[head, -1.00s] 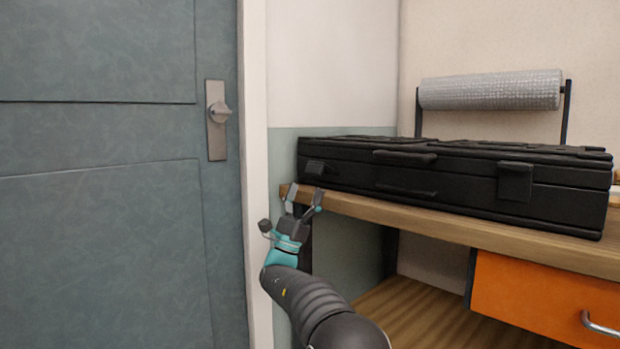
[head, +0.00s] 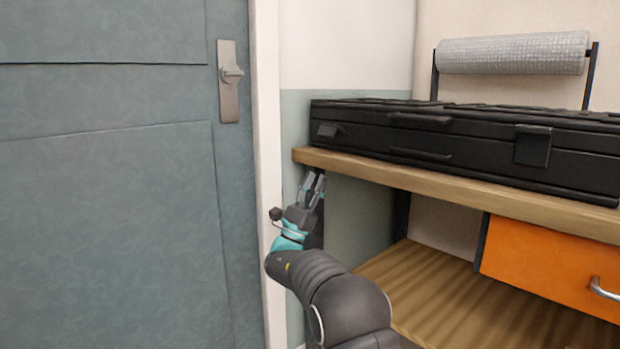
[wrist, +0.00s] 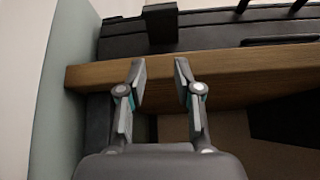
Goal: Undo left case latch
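A black case (head: 460,133) lies flat and shut on a wooden shelf. Its left latch (head: 327,130) is a small dark block on the front face near the left end. In the wrist view the left latch (wrist: 160,24) stands up at the top, beyond the shelf edge. The right latch (head: 532,146) sits on the same face. My gripper (head: 314,182) is below and in front of the left end of the shelf, apart from the latch. In the wrist view my gripper (wrist: 160,70) has its fingers apart with nothing between them. Whether the latch is fastened is unclear.
The wooden shelf edge (head: 420,182) runs between my gripper and the case. A blue-grey door (head: 110,220) and white frame stand at left. An orange drawer (head: 550,265) is below right. A grey roll (head: 512,53) is mounted behind the case.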

